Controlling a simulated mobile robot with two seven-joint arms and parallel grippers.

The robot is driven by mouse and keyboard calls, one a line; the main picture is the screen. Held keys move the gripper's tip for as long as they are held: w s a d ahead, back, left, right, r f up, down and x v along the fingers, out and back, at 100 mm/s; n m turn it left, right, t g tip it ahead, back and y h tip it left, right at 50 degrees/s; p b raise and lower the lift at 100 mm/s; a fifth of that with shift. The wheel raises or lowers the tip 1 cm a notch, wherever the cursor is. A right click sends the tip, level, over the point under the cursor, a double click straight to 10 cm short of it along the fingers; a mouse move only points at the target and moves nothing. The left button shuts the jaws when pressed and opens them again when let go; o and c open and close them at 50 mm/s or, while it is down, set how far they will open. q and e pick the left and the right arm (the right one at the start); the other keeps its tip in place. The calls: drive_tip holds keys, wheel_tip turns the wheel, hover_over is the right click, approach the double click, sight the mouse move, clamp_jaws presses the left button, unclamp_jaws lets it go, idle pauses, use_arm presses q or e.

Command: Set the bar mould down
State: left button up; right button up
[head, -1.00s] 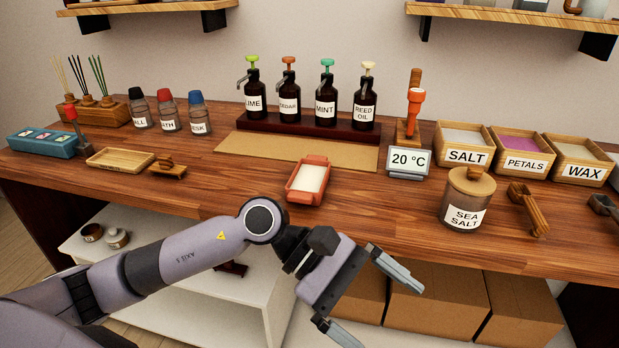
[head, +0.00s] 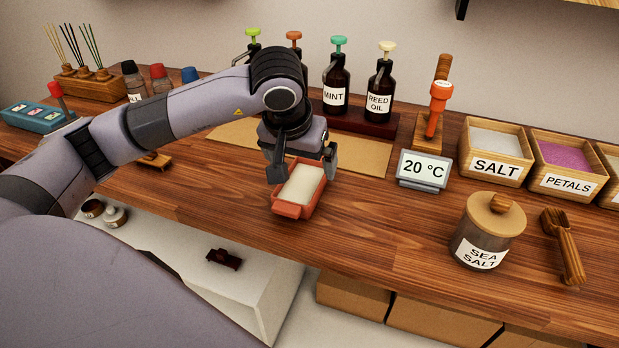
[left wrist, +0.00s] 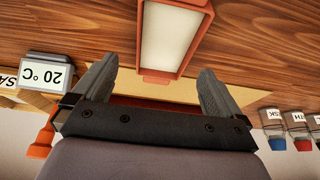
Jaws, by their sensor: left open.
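The bar mould (head: 301,187) is an orange-red tray filled with a pale block, resting on the wooden counter in front of the tan mat. In the left wrist view the mould (left wrist: 172,38) lies beyond my fingertips, at the top of the picture. My left gripper (head: 304,172) is open, at the far end of the mould, with its fingers pointing down on either side of it. In the left wrist view the fingers (left wrist: 158,92) are spread wide, with nothing held between them. My right gripper is not in view.
A 20 °C display (head: 423,169) and an orange-handled tool on a stand (head: 437,110) are right of the mould. A sea salt jar (head: 487,230) is nearer the front edge. Pump bottles (head: 379,90) stand behind.

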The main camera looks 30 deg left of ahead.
sight(305, 186)
use_arm(q)
drive_tip(key=x, duration=0.3)
drive_tip(key=s+x, duration=0.1)
drive_tip(key=x, duration=0.1)
drive_tip(key=shift+a+f+p, duration=0.15)
drive_tip(key=shift+f+p, duration=0.1)
drive_tip(key=shift+p, duration=0.15)
drive_tip(key=shift+w+f, duration=0.25)
drive_tip(key=shift+f, duration=0.1)
drive_tip(key=shift+c, duration=0.3)
drive_tip(key=c, duration=1.1)
drive_tip(key=shift+r, duration=0.15)
wheel_tip(305, 186, up, 20)
